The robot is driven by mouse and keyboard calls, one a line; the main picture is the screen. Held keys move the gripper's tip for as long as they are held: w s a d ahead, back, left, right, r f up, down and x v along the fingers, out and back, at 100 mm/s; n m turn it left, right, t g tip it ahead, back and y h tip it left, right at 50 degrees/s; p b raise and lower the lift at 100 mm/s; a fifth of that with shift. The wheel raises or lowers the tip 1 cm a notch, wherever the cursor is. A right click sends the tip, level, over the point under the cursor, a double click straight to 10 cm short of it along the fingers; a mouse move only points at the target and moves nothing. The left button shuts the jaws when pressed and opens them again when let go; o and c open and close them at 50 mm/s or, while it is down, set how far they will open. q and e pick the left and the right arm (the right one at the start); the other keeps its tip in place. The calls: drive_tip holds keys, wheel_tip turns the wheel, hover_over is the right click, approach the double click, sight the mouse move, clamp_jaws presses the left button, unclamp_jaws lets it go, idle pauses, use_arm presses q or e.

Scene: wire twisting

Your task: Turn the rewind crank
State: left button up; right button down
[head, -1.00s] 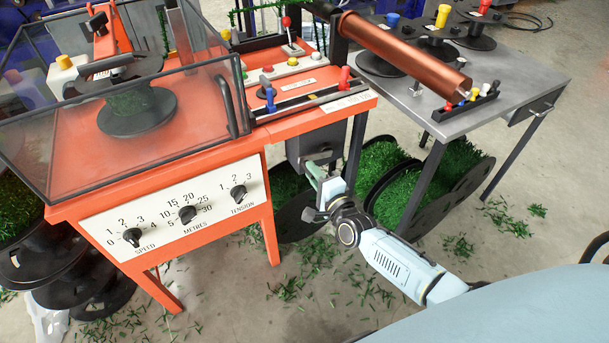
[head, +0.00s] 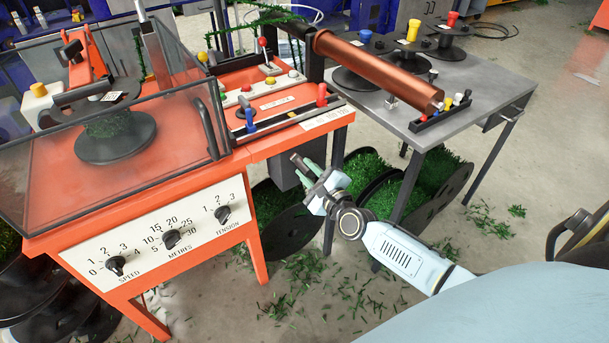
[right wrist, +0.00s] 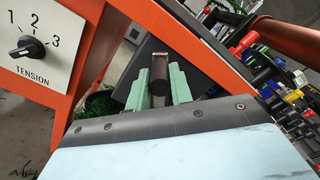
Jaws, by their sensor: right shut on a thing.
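The orange winding machine (head: 200,195) stands at left, with a grey box (head: 284,172) under its right end. The rewind crank's dark round handle (head: 299,161) shows in front of that box. My right gripper (head: 316,179) is shut on the handle, its pale green fingers at either side. The right wrist view shows the dark handle (right wrist: 160,72) upright between the fingers (right wrist: 158,84). The crank's arm and its joint to the box are hidden or too small to make out. My left gripper is not in view.
A grey table (head: 440,110) with a copper tube (head: 380,70) above it stands at right; its legs are close to my right gripper. The floor (head: 500,235) in front is mostly clear, with scattered green clippings.

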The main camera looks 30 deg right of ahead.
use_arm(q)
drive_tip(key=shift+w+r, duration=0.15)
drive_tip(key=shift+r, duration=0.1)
use_arm(e)
drive_tip(key=shift+d+r, duration=0.2)
drive_tip(key=shift+d, duration=0.2)
drive_tip(key=c, duration=1.3)
unclamp_jaws()
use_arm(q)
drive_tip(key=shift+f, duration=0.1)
use_arm(e)
drive_tip(key=shift+o, duration=0.2)
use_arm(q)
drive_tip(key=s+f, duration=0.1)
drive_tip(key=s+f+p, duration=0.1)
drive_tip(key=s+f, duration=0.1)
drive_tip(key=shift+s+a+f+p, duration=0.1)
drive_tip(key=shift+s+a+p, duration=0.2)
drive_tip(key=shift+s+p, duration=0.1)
use_arm(e)
drive_tip(key=s, duration=1.3)
drive_tip(key=shift+s+d, duration=0.15)
drive_tip(key=shift+s, duration=0.05)
